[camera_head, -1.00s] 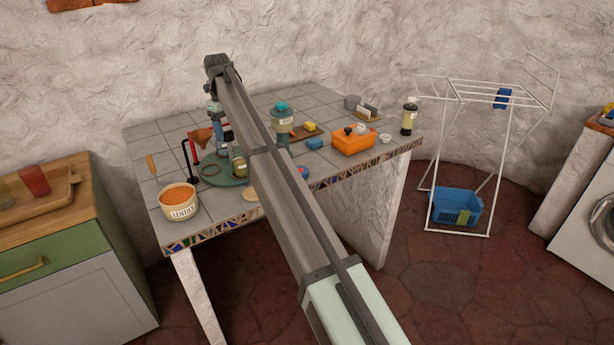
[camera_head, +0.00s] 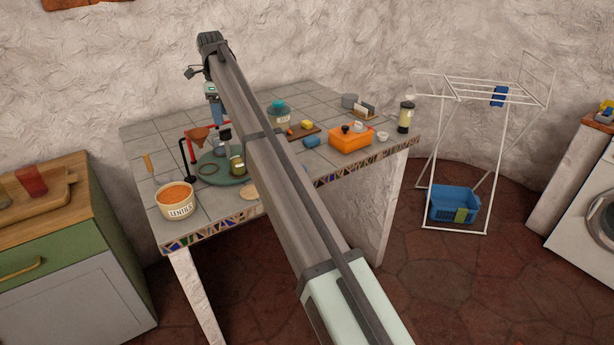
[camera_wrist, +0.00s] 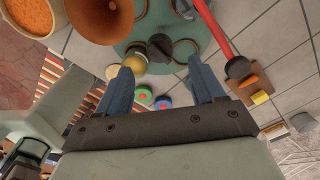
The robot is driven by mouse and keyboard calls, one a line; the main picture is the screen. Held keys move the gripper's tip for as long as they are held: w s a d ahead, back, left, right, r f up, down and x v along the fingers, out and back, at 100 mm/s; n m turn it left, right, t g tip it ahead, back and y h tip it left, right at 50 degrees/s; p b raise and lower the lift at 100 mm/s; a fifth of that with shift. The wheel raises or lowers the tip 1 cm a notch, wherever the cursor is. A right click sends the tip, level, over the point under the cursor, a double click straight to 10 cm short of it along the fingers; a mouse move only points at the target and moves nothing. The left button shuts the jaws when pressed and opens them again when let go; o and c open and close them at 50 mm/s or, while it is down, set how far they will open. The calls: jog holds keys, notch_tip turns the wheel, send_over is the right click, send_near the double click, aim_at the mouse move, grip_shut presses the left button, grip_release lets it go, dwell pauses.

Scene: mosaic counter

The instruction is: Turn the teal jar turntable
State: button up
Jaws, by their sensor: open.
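The teal turntable (camera_head: 222,179) lies on the tiled counter, partly hidden by my arm. On it stands a small jar with yellowish contents (camera_head: 237,166), beside a ring mark. In the wrist view the turntable (camera_wrist: 165,24) fills the top middle, with a dark-lidded jar (camera_wrist: 160,47) and a yellowish jar (camera_wrist: 135,63) near its edge. My gripper (camera_wrist: 163,78) is open and empty, its two blue fingers apart, with these jars showing beyond and between the fingertips. In the head view my gripper (camera_head: 217,114) hangs above the turntable's back part. Contact with the turntable is not visible.
A lentils tub (camera_head: 176,199) stands at the front left. A terracotta funnel (camera_head: 199,134) on a red stand is close to the turntable. A large teal-lidded jar (camera_head: 278,117), a board with yellow block (camera_head: 306,126) and an orange box (camera_head: 350,137) stand to the right.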

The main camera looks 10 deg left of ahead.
notch_tip(320, 180, up, 9)
jog(key=s+d+f+t+h, duration=0.1)
jog(key=s+d+f, duration=0.2)
jog(key=d+f, duration=0.5)
jog(key=s+d+f+n+t+h, duration=0.1)
jog(key=s+d+f, duration=0.1)
jog(key=d+f, duration=0.6)
jog(key=s+d+f+n+t+h, duration=0.1)
jog(key=s+d+f, duration=0.2)
jog(key=d+f, duration=0.5)
jog(key=shift+s+d, duration=0.3)
jog(key=shift+d, duration=1.85)
